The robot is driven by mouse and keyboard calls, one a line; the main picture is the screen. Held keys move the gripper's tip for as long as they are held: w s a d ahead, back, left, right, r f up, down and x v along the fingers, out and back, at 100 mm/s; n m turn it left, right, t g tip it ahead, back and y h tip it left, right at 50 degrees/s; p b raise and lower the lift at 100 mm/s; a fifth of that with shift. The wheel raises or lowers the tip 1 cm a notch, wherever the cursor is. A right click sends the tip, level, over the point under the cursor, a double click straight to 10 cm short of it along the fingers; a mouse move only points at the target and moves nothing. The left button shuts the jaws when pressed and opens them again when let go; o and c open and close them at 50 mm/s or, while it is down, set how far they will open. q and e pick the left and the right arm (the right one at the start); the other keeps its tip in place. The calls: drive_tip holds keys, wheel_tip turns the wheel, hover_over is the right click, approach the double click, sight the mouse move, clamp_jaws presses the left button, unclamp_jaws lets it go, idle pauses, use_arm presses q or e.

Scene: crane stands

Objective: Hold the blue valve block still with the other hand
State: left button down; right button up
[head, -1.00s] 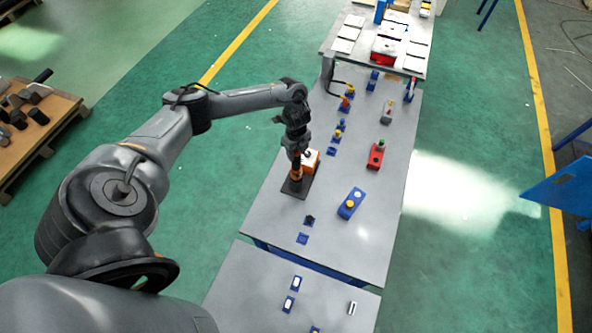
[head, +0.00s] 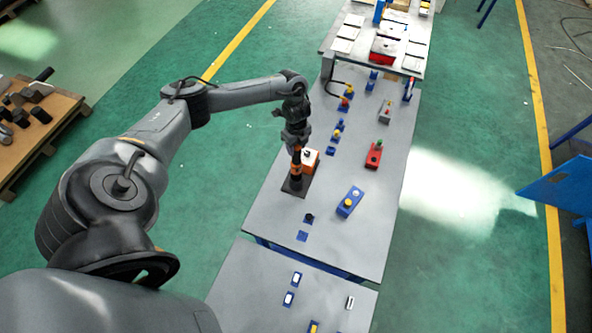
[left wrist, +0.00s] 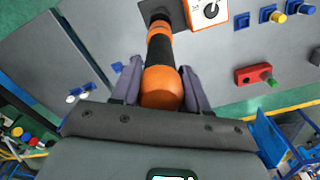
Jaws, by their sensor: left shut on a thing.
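The blue valve block (head: 350,201), with a yellow knob on top, lies on the grey table near its right side in the head view. No gripper touches it. I cannot make it out in the left wrist view. My left gripper (head: 296,148) is to the left of it, shut on an orange and black tool (head: 296,166). In the left wrist view the gripper's fingers (left wrist: 161,75) are on either side of the tool's orange end (left wrist: 162,88). The tool points down to the dark base plate (head: 301,188); I cannot tell whether it touches. My right gripper is not in view.
An orange box with a dial (head: 310,158) stands close by the tool. A red block with a green knob (head: 374,155) lies beyond the blue block. Small blue pieces (head: 303,236) lie on the table's near left part. The table around the blue block is clear.

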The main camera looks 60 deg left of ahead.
use_arm(q)
drive_tip(key=shift+r, duration=1.3)
drive_tip(key=shift+n, duration=0.3)
